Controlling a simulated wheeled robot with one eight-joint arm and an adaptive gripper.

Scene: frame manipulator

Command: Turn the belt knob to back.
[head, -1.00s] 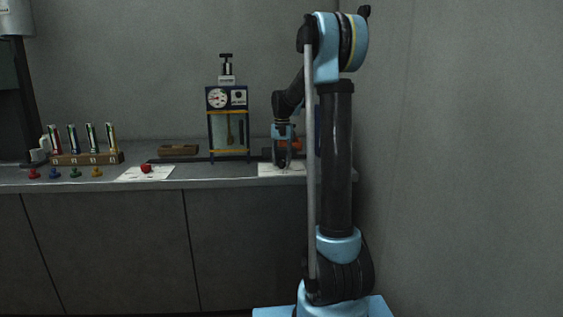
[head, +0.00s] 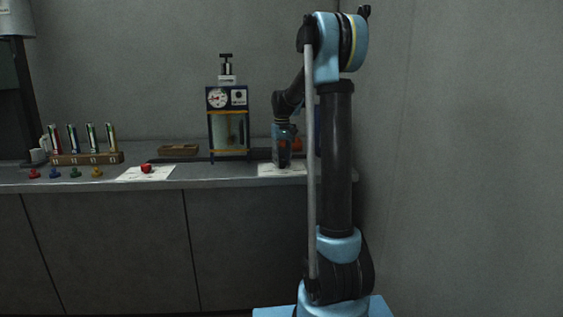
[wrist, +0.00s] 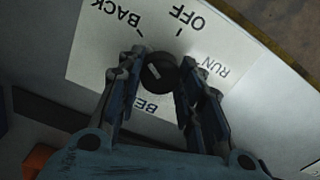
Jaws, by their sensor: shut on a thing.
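In the wrist view the black round belt knob (wrist: 160,74) sits on a white label plate (wrist: 88,62). The plate reads BACK, OFF and RUN around the knob, with a partly hidden word starting "BE" below it. My gripper (wrist: 163,64) is shut on the knob, one finger on each side. A short pale mark shows on the knob's face, but I cannot tell for sure which word it points to. In the head view my gripper (head: 284,160) is low over the right white sheet (head: 270,170) on the counter, and the knob is hidden there.
A dark blue framed device with a dial (head: 218,98) stands left of my gripper. Further left are a red button (head: 146,168) on another white sheet, a brown block (head: 178,150), and a rack (head: 75,159) of several tubes. A wall is close on the right.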

